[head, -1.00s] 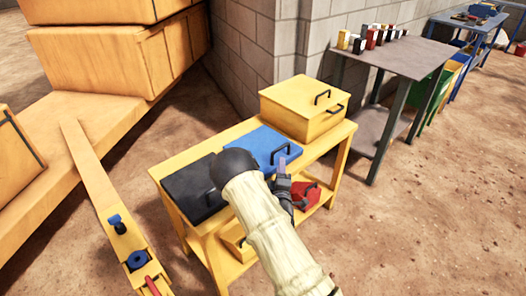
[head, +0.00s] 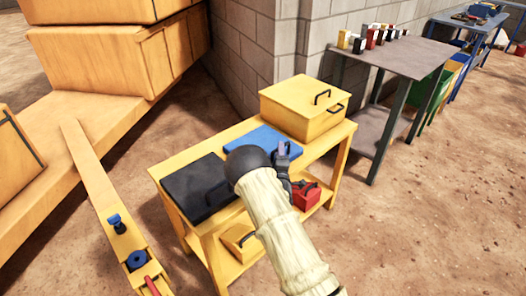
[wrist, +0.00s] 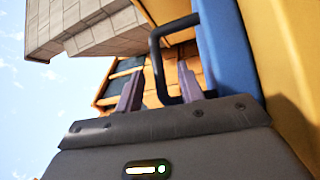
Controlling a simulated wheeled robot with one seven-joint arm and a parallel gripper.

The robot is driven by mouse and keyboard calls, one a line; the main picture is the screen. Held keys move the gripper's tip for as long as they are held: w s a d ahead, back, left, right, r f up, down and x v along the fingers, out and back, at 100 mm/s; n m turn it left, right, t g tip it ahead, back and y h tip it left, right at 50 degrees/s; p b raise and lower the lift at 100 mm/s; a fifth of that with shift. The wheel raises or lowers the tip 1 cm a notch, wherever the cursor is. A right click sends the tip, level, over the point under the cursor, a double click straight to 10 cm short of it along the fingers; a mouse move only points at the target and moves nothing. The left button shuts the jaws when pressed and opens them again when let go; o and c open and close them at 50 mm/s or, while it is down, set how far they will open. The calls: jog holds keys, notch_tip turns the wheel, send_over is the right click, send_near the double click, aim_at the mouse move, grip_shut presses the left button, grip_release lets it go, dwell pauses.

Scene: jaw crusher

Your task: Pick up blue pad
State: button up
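The blue pad (head: 262,141) lies flat on the yellow table, between the black pad and the yellow box. In the wrist view its blue side (wrist: 228,55) runs along the right, with a dark handle (wrist: 156,66) standing out from it. My gripper (head: 283,150) is at the pad's right front edge in the head view and hides its handle there. In the wrist view the two purple fingers are spread apart, and the handle's bar shows between them. Whether they touch it I cannot tell.
A black pad (head: 190,183) lies left of the blue pad, and a yellow box (head: 300,108) stands right of it on the yellow table (head: 165,166). A red case (head: 306,196) sits on the lower shelf. A grey table (head: 400,55) stands at the back right.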

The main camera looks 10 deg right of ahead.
jog(key=shift+w, duration=0.5)
jog(key=shift+r, duration=0.1)
jog(key=shift+c, duration=0.5)
grip_shut()
dwell(0.7)
jog(key=shift+r, duration=0.15)
